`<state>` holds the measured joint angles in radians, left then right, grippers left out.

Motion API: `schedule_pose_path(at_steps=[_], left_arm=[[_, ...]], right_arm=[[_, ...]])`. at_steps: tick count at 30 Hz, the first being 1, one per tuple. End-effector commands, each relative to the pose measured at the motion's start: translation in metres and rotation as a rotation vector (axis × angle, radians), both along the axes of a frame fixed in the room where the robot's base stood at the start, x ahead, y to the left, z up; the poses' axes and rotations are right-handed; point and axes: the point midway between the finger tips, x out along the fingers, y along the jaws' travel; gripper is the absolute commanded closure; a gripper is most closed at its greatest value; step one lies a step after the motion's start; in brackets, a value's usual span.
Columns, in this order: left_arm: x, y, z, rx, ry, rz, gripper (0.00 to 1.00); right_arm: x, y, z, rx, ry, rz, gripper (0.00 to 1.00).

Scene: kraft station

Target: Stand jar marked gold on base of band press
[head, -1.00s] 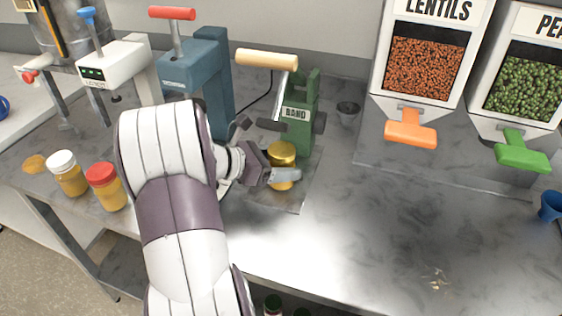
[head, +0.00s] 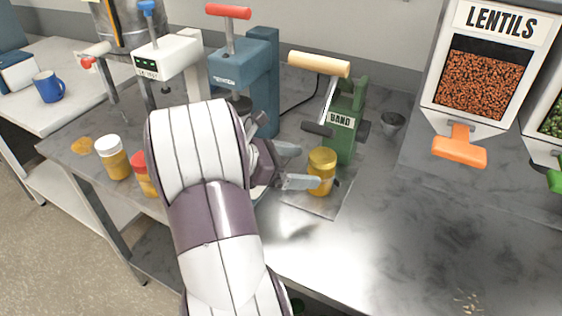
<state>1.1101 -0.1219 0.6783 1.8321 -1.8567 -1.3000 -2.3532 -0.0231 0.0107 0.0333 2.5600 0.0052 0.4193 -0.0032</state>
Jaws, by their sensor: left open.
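The gold-lidded jar (head: 322,172) holds something yellow and stands upright on the flat grey base plate (head: 325,207) of the green band press (head: 343,135). The press carries a label reading BAND and a lever with a cream handle (head: 318,64). My left gripper (head: 303,166) is open just left of the jar. Its two fingers point right toward the jar, and the nearer fingertip overlaps the jar's lower left edge in the picture. I cannot tell whether it touches. My right gripper is not in view.
A blue press (head: 262,85) with a red handle and a white press (head: 168,62) stand left of the band press. A white-lidded jar (head: 113,158) and a red-lidded jar (head: 145,175) stand at the bench's left. A small grey cup (head: 391,124) and the lentils dispenser (head: 478,85) are right.

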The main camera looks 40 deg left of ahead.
Motion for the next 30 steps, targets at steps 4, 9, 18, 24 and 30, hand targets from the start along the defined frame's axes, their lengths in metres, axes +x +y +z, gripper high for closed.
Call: schedule_pose_path(at_steps=[4, 9, 18, 24, 30], left_arm=[[-0.03, 0.016, 0.013, 0.001, -0.001, 0.006, 0.03], [-0.047, 0.025, 0.022, 0.0, 0.0, 0.001, 0.03], [-0.05, 0.026, 0.023, 0.0, 0.0, 0.0, 0.03], [-0.05, 0.026, 0.023, 0.0, 0.0, 0.0, 0.03], [-0.05, 0.026, 0.044, 0.0, 0.0, 0.0, 0.03]], right_arm=[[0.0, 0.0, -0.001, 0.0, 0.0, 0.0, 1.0], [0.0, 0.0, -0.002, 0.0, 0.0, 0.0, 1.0], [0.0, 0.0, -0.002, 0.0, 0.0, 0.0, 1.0], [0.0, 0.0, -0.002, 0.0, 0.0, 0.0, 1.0], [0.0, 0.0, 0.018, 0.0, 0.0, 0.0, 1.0]])
